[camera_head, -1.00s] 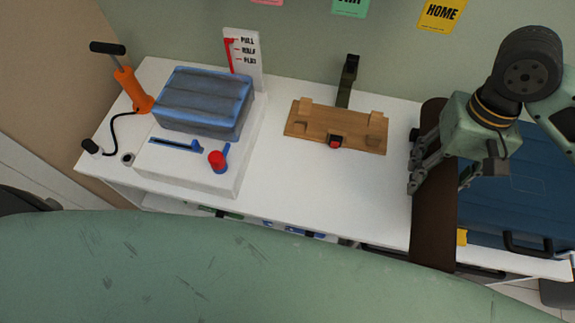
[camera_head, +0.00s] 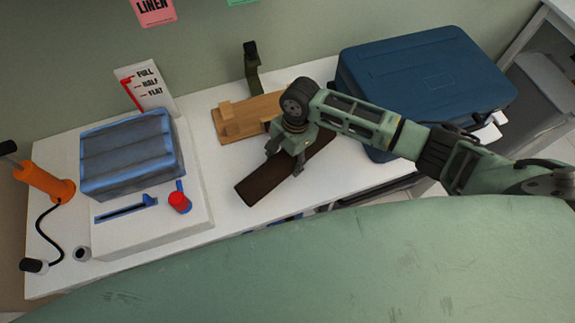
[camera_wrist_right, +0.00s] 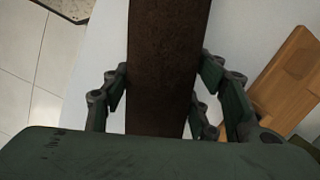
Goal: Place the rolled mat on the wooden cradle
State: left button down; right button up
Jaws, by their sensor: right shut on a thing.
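The rolled mat (camera_head: 267,181) is a long dark brown roll. My right gripper (camera_head: 290,165) is shut on it around its middle, from above. In the right wrist view the mat (camera_wrist_right: 165,60) runs between the fingers of my right gripper (camera_wrist_right: 163,95), with fingers on both its sides. The mat lies slanted in the head view, over the front of the white table; whether it touches the table I cannot tell. The wooden cradle (camera_head: 232,122) stands just behind the mat, partly hidden by my right gripper. It also shows in the right wrist view (camera_wrist_right: 275,85). My left gripper is not in view.
A blue-grey folded bundle (camera_head: 130,155) sits on a white box (camera_head: 165,225) with a red knob (camera_head: 179,201) at left. An orange pump (camera_head: 45,181) stands at the far left. A blue suitcase (camera_head: 425,80) is at right. A dark strap (camera_head: 251,67) rises behind the cradle.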

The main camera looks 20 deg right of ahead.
jog(key=shift+f, duration=2.05)
jog(key=shift+f, duration=0.2)
jog(key=o, duration=1.3)
